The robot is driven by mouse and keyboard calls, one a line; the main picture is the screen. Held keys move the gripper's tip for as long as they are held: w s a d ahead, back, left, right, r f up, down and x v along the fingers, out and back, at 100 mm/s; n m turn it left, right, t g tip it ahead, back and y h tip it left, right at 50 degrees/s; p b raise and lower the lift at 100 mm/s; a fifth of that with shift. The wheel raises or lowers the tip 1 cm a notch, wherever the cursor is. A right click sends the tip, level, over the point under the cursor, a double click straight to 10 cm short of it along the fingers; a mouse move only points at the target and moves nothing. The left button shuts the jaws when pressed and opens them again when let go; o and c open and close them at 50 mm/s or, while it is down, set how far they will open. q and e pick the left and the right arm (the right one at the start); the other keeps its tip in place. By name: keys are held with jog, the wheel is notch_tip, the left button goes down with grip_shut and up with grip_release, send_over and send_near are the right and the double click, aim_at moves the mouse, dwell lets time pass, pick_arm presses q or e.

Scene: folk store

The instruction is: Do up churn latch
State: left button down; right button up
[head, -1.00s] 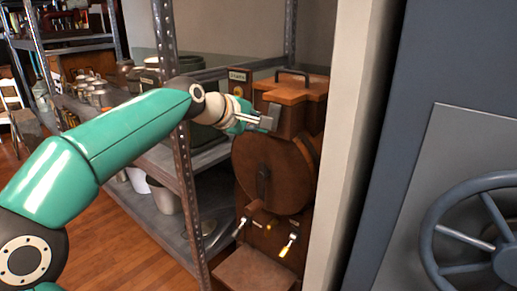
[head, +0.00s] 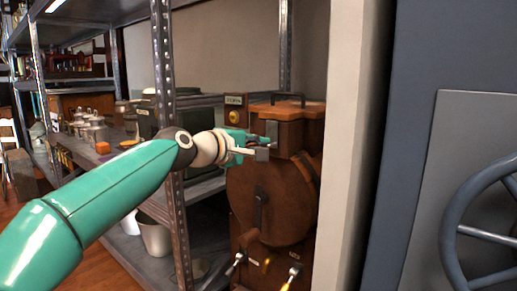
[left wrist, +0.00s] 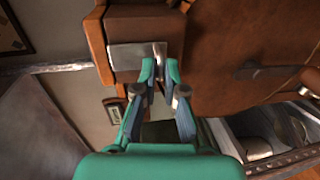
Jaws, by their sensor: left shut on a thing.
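The churn (head: 270,205) is a brown wooden drum with a boxy lidded top (head: 291,130) and a dark handle above it. A metal latch plate (head: 271,130) is on the front of the top. In the left wrist view the latch (left wrist: 136,56) is a pale plate with an upright metal tab at its right end. My left gripper (head: 258,148) is at the front of the box, just below the plate. In the left wrist view its teal fingertips (left wrist: 159,72) are shut on the latch tab, with a small gap showing between them. My right gripper is out of view.
A metal shelf rack (head: 164,90) with jars and pots stands left of the churn, its post behind my left arm. A pale wall edge (head: 345,150) and a grey door with a wheel (head: 480,235) are close on the right. Small levers (head: 290,275) stick out below the drum.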

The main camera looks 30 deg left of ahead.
pick_arm(q)
jog(key=shift+w+d+f, duration=0.1)
jog(key=shift+d+f, duration=0.05)
jog(key=shift+f, duration=0.25)
jog(key=c, duration=1.3)
grip_release()
jog(key=shift+o, duration=0.2)
jog(key=shift+r, duration=0.15)
jog(key=shift+r, duration=0.1)
jog(key=s+a+r, duration=0.1)
jog(key=s+r, duration=0.1)
jog(key=s, duration=0.9)
jog(key=shift+s, duration=0.4)
